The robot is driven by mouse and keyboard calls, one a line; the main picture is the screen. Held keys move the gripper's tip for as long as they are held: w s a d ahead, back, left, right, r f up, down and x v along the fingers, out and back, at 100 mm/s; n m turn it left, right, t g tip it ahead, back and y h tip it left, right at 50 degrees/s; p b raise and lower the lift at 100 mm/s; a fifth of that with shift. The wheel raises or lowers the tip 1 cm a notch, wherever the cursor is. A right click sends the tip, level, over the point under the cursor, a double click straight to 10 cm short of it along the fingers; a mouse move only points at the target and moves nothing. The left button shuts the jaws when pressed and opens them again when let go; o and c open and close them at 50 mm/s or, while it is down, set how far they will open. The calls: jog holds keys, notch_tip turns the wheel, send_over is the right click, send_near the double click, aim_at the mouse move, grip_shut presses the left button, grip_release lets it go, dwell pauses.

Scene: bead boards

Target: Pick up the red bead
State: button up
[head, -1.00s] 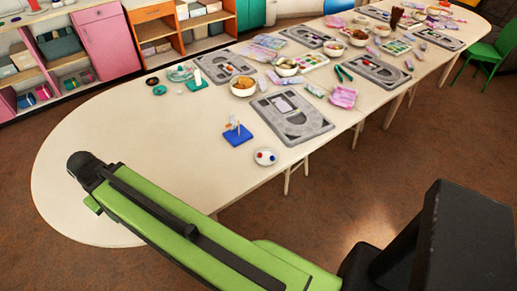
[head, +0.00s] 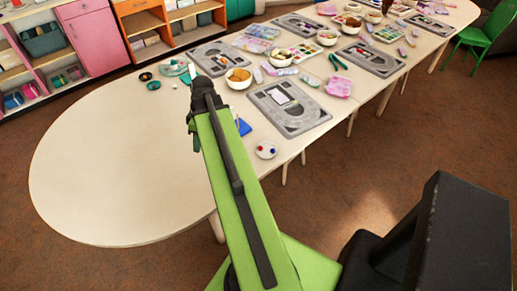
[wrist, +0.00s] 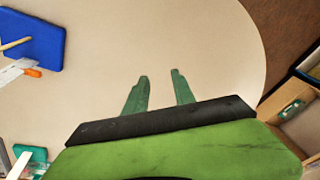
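A small white dish (head: 266,150) sits near the table's front edge in the head view, to the right of my arm. The red bead (head: 260,149) shows as a small spot in it, with a blue spot at its right. The wrist view shows neither dish nor bead. My gripper (wrist: 159,74) is open in the wrist view, its two green fingers apart with only bare tabletop between them.
A blue block (wrist: 32,40) with a white and orange item lies at the wrist view's upper left; my arm mostly covers it in the head view. A grey bead board (head: 290,108) and a bowl (head: 239,79) lie beyond the dish. The table's left end (head: 110,160) is clear.

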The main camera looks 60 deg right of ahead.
jog(key=s+d+r+n+t, duration=0.1)
jog(key=s+d+r+n, duration=0.1)
jog(key=s+d, duration=0.95)
jog(key=n+t+p, duration=0.1)
jog(key=n+t, duration=0.1)
send_near(259, 148)
jog(key=f+b, duration=0.1)
jog(key=b, duration=0.4)
jog(key=f+b, duration=0.1)
jog(key=b, duration=0.4)
jog(key=shift+s+d+f+h, duration=0.15)
jog(key=shift+d+f+h, duration=0.2)
jog(key=shift+f+h, duration=0.05)
jog(key=shift+w+f+b, duration=0.2)
jog(key=shift+f+b, duration=0.1)
jog(key=shift+b, duration=0.2)
jog(key=shift+w+a+r, duration=0.1)
jog(key=b+x, duration=0.4)
jog(key=x, duration=0.1)
jog(key=shift+w+a, duration=0.2)
jog(key=shift+a, duration=0.1)
jog(key=shift+a+r, duration=0.1)
jog(key=shift+r, duration=0.1)
jog(key=shift+w, duration=0.1)
grip_shut()
